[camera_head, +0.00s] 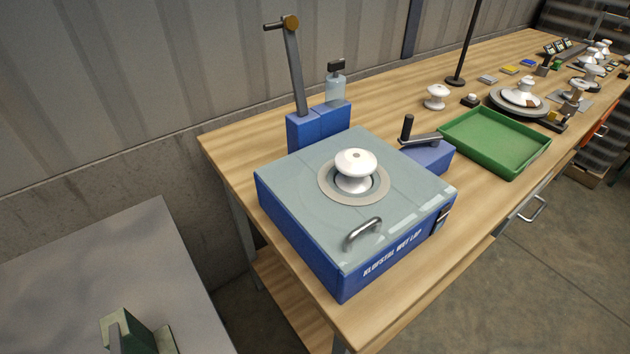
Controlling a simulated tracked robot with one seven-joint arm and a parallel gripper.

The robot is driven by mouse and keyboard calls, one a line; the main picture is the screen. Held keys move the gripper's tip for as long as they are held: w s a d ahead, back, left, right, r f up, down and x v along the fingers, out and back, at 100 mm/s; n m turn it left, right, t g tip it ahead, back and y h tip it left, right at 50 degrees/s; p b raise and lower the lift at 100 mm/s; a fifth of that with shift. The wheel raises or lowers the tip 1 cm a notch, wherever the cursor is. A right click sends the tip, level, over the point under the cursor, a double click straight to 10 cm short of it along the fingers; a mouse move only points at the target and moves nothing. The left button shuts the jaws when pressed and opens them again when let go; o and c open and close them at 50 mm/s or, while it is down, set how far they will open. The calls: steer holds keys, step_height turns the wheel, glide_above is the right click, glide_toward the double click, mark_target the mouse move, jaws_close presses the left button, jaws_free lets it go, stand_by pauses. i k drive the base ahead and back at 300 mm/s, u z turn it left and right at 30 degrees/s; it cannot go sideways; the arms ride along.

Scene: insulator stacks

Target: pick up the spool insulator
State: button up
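A white, glossy spool-shaped insulator (355,165) stands upright on the round grey plate in the top of a blue machine (310,236). A second, smaller white spool-shaped insulator (436,92) stands upright on the wooden bench behind the machine, left of the green tray. I cannot tell from the picture which of the two the task names. My gripper cannot be made out in this view, and nothing is seen touching either insulator.
The machine has a metal handle (362,233) in front, a tall lever (296,75) behind and a crank (421,137) at its right. A green tray (470,155) is empty. More insulators and plates crowd the bench's far end. A grey surface (90,260) lies lower left.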

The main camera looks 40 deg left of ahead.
mark_target(356, 165)
steer(key=u, duration=0.15)
steer(key=k, duration=0.75)
steer(key=u, duration=1.15)
